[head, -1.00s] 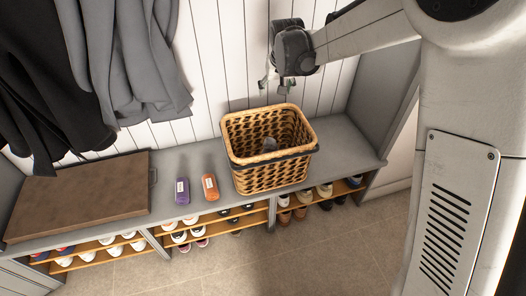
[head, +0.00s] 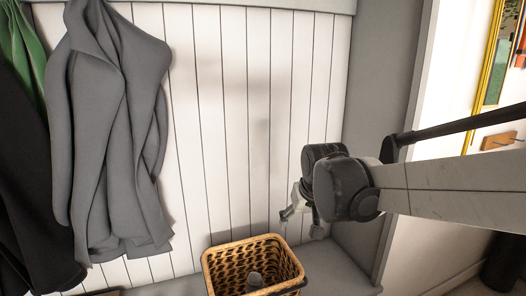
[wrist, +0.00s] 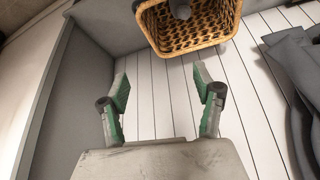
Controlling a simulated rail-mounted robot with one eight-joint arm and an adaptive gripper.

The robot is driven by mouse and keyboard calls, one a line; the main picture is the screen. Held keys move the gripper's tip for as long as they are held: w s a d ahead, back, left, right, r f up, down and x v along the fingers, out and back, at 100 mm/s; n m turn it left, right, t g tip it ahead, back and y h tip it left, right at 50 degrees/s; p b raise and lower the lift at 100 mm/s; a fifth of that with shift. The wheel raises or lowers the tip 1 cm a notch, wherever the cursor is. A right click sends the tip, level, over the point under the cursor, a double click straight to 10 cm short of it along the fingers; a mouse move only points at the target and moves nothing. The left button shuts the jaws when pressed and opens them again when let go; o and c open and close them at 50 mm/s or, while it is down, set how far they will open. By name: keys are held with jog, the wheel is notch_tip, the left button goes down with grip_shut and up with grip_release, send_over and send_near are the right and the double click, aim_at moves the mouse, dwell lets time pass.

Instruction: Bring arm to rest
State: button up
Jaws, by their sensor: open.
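My gripper (head: 302,214) is in front of the white plank wall, above and to the right of the wicker basket (head: 218,272). In the wrist view my gripper (wrist: 161,92) shows two green-lined fingers spread apart with nothing between them. The wicker basket also shows in the wrist view (wrist: 153,30), apart from the fingers. A grey object (head: 254,279) is inside the basket; it also shows in the wrist view (wrist: 180,9), partly cut off by the frame.
The basket stands on the grey bench (head: 343,277). Grey garments (head: 112,130) hang on the wall at the left. A grey side panel (head: 385,110) stands right of the planks. Wall space between the garments and my arm is clear.

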jog(key=s+d+f+m, duration=0.1)
jog(key=s+d, duration=0.4)
jog(key=s, duration=0.7)
jog(key=s+d+t, duration=0.1)
jog(key=s+d, duration=0.4)
jog(key=s, duration=0.7)
jog(key=shift+f+m+t+h, duration=0.3)
jog(key=shift+f+m+h, duration=0.1)
